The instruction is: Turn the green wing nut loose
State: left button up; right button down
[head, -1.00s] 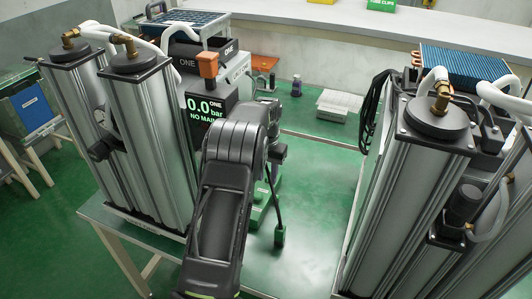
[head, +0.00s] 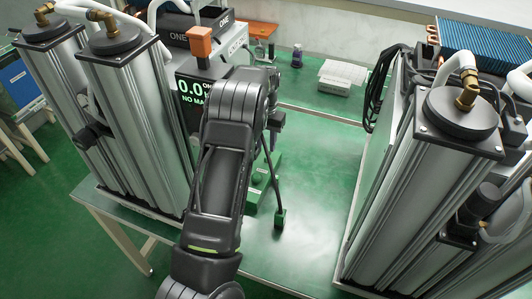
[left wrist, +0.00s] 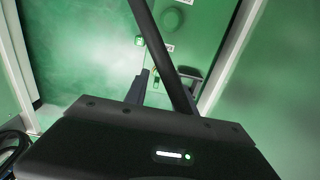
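My left arm rises from the bottom middle of the head view, its wrist bent toward a green stand (head: 262,180) on the bench. The arm covers part of the stand, and the gripper's fingertips are hidden there. A dark rod with a small green block (head: 280,217) at its lower end slants beside the stand. In the left wrist view my left gripper (left wrist: 163,82) has its two dark fingers apart, with a dark rod crossing between them. Beyond them are a round green knob (left wrist: 171,18) and a small green piece (left wrist: 139,41). I cannot tell which piece is the wing nut.
Tall grey columns stand left (head: 140,110) and right (head: 440,170) on the green bench (head: 325,165). A white box (head: 342,77) lies at the back. The middle of the bench is clear.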

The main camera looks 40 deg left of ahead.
aim_at(266, 156)
pick_arm(q)
notch_tip(266, 156, down, 6)
jog(key=shift+r+p, duration=0.1)
jog(key=shift+p, duration=0.6)
jog(key=shift+c, duration=0.4)
grip_shut()
